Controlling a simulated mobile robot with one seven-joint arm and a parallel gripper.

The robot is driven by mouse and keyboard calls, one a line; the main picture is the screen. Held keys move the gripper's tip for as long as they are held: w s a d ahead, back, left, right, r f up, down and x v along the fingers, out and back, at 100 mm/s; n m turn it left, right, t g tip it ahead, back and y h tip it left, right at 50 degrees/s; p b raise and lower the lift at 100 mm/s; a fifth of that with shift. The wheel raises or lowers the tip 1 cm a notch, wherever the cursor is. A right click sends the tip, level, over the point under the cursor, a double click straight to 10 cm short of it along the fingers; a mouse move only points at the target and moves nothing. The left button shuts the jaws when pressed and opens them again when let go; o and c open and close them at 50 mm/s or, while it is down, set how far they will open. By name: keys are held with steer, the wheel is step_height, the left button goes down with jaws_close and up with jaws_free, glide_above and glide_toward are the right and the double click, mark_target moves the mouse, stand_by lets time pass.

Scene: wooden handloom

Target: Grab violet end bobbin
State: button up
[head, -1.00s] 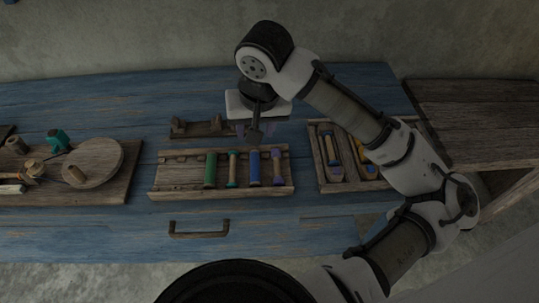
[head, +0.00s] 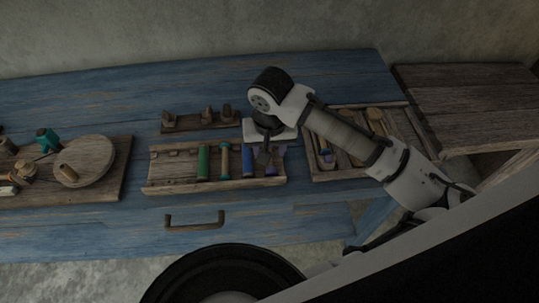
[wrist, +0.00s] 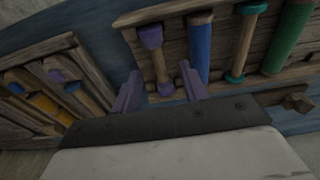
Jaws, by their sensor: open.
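The violet end bobbin, with violet ends and a bare wooden middle, lies in the bobbin rack (head: 163,170) as the last bobbin on the right in the head view. In the wrist view the violet end bobbin (wrist: 157,62) points away from my gripper (wrist: 160,82). My gripper is open, its two violet fingers spread either side of the bobbin's near end. Whether they touch it or are level with it I cannot tell. In the head view my gripper (head: 265,158) is over the rack's right end and partly hides the bobbin.
A blue bobbin (wrist: 199,48) lies close beside the violet one. A teal-ended bobbin (wrist: 245,40) and a green bobbin (wrist: 287,38) follow. A tray of shuttles (head: 318,172) stands right of the rack, and a pegged wooden holder (head: 190,124) behind it.

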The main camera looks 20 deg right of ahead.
steer(key=shift+w+d+f, duration=0.1)
steer(key=shift+f, duration=0.6)
steer(key=shift+w+d+f, duration=0.1)
steer(key=shift+f, duration=0.6)
steer(key=shift+c, duration=0.4)
jaws_close()
